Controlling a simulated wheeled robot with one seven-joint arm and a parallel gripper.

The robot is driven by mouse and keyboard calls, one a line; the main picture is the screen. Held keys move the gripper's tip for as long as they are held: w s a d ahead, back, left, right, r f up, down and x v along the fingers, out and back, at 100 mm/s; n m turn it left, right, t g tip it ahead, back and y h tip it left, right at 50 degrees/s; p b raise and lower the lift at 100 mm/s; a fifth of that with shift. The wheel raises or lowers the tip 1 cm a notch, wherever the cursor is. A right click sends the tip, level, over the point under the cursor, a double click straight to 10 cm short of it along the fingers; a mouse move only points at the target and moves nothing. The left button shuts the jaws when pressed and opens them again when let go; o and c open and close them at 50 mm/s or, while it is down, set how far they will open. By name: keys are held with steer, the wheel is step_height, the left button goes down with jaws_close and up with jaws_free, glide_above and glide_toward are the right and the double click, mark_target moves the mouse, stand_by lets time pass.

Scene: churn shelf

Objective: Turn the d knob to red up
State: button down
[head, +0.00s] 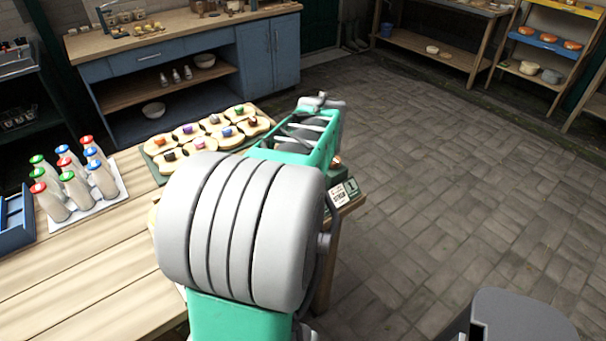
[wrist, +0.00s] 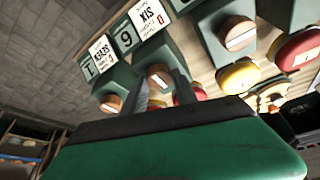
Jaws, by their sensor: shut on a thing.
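Several round wooden knobs with pale marks on their faces sit on dark green boxes in the wrist view. One wooden knob (wrist: 158,76) is between the fingers of my gripper (wrist: 166,88), which is shut on it. Another wooden knob (wrist: 240,33) is to the upper right and a third knob (wrist: 112,103) to the lower left. I cannot read a letter d on any of them, so I cannot tell which is the d knob. In the head view my arm hides the gripper and most of the knobs.
Red (wrist: 298,50) and yellow (wrist: 238,76) rounded things sit beside the boxes. Number cards (wrist: 125,38) stand by them. On the wooden table (head: 95,265) are a tray of capped bottles (head: 75,180) and a board of pale pieces with coloured tops (head: 205,135).

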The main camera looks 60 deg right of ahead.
steer(key=shift+s+f, duration=0.1)
stand_by(0.3)
steer(key=c, duration=1)
jaws_free()
steer(key=v, duration=0.8)
